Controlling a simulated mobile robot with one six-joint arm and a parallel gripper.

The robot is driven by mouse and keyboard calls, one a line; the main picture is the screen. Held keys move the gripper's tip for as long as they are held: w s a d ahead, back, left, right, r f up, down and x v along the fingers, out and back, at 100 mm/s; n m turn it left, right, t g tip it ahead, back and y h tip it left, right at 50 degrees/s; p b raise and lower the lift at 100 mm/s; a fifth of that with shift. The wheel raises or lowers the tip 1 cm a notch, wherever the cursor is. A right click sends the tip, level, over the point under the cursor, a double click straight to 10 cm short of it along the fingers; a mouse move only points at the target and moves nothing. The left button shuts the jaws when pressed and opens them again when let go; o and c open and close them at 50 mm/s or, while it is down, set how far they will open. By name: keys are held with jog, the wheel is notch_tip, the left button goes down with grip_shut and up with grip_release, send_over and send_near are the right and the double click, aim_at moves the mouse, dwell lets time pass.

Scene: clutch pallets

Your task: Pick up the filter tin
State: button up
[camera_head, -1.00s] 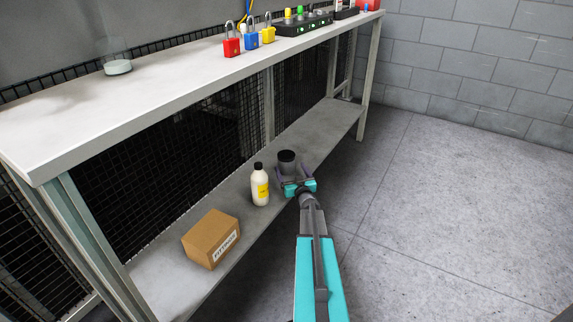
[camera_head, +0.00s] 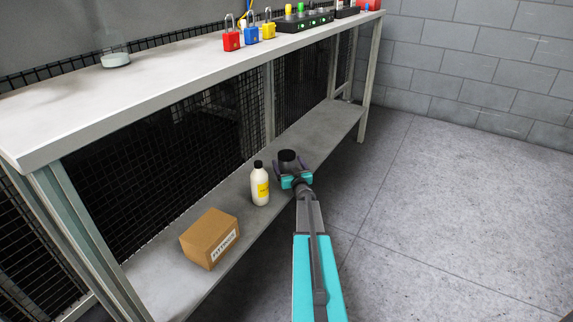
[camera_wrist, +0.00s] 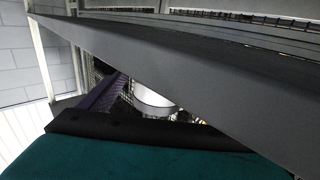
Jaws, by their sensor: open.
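The filter tin appears to be the dark, round-topped cylinder (camera_head: 287,155) on the lower shelf of the bench, in the head view. My gripper (camera_head: 290,168) is open at the tin, with a finger showing on each side of it. The gripper hides the tin's lower part, and I cannot tell whether the fingers touch it. In the wrist view a pale curved cylinder (camera_wrist: 153,100), likely the tin, shows beyond the gripper's dark edge beside one finger (camera_wrist: 104,92). Its lower part is hidden.
A white bottle with a yellow label (camera_head: 260,187) stands just left of my gripper. A cardboard box (camera_head: 210,238) is nearer on the lower shelf (camera_head: 165,285). The bench top (camera_head: 160,85) overhangs the shelf. Open floor (camera_head: 440,220) lies to the right.

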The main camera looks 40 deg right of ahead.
jog(key=c, duration=1.3)
jog(key=shift+r, duration=0.2)
jog(key=shift+c, duration=0.2)
jog(key=shift+r+p, duration=1)
jog(key=shift+r, duration=0.2)
jog(key=a+r+p+v, duration=0.1)
jog(key=p+v, duration=0.4)
jog(key=v, duration=1.1)
jog(key=shift+w+r, duration=0.3)
jog(key=shift+r, duration=0.35)
